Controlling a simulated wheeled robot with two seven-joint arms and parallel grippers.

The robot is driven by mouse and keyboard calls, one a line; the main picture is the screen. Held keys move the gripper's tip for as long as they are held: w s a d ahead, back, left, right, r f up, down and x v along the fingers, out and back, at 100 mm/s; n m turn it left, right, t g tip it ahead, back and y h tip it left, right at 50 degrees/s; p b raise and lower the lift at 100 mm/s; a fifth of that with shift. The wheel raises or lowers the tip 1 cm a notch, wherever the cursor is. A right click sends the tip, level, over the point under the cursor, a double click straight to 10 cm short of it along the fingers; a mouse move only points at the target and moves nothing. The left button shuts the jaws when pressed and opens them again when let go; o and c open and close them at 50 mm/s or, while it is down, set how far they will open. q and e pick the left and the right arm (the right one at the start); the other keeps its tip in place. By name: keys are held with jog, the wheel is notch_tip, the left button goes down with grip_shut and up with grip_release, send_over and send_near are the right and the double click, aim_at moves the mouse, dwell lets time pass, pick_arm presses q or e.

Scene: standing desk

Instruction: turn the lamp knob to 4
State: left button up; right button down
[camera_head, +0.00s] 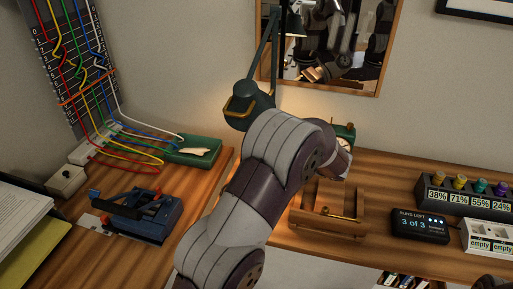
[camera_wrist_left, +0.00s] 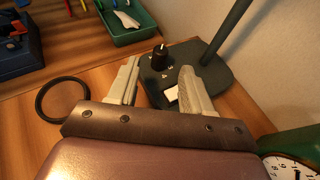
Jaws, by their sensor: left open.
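The lamp's dark green base (camera_wrist_left: 210,75) is in the left wrist view, with its pole rising to the upper right. A black knob (camera_wrist_left: 159,58) stands on it, with small pale marks around it, too small to read surely. My left gripper (camera_wrist_left: 160,67) is open; its two pale fingers point toward the base, with the knob seen between their tips. I cannot tell whether either finger touches it. In the head view the green lamp (camera_head: 265,55) rises behind my left arm, which hides the knob and the gripper. My right gripper is not seen directly.
A black ring (camera_wrist_left: 62,98) lies left of the fingers, and a clock (camera_wrist_left: 288,168) stands close at lower right. A green tray (camera_head: 192,151), a blue tool (camera_head: 145,213), a wooden stand (camera_head: 325,215) and a dark display (camera_head: 420,226) are on the desk. A mirror (camera_head: 378,75) hangs behind.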

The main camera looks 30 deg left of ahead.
pick_arm(q)
jog(key=x, duration=0.7)
jog(key=shift+w+a+f, duration=0.1)
jog(key=shift+a, duration=0.05)
